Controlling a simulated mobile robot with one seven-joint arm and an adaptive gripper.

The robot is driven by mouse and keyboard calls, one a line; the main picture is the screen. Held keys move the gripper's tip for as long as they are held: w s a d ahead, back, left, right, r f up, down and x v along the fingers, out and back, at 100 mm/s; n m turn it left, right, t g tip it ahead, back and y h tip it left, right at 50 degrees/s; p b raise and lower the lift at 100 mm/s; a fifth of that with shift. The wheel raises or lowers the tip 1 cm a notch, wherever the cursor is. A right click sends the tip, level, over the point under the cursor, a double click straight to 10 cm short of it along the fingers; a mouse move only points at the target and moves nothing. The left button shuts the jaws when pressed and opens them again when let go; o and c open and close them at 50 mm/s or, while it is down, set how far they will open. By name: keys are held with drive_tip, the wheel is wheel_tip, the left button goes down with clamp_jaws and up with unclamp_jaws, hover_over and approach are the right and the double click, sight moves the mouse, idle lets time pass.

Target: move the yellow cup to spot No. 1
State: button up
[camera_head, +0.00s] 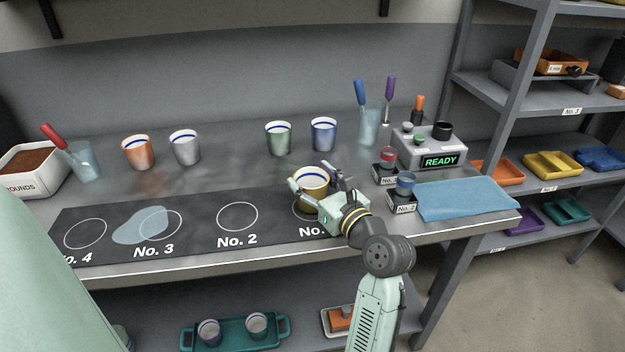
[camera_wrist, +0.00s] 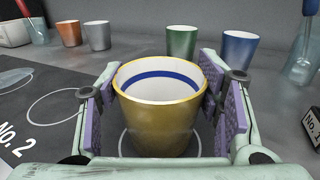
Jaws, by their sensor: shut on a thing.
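The yellow cup (camera_head: 313,190) is upright at spot No. 1 (camera_head: 297,212) on the dark mat. In the wrist view the cup (camera_wrist: 158,120) fills the middle, with a white inside and a blue band. My gripper (camera_head: 319,190) is shut on it, with a purple-padded finger on each side; the gripper also shows in the wrist view (camera_wrist: 160,112). Part of the white spot ring (camera_wrist: 124,146) shows around the cup's foot. The cup looks to be on or just above the mat; I cannot tell which. My gripper hides part of the No. 1 label.
Spot No. 2 (camera_head: 237,217) is empty. A pale blue puddle-like patch (camera_head: 139,226) overlaps No. 3. Green (camera_head: 278,139) and blue (camera_head: 323,134) cups stand behind; orange (camera_head: 138,153) and grey (camera_head: 185,148) cups stand left. Small jars (camera_head: 403,191) and a blue cloth (camera_head: 465,198) lie right.

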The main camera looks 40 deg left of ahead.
drive_tip(key=shift+f, duration=0.1)
drive_tip(key=shift+f, duration=0.1)
drive_tip(key=o, duration=1.3)
drive_tip(key=shift+r, duration=0.2)
drive_tip(key=b+v, duration=0.1)
drive_tip(key=v, duration=1.1)
drive_tip(key=shift+r+b, duration=0.1)
drive_tip(key=shift+b, duration=0.25)
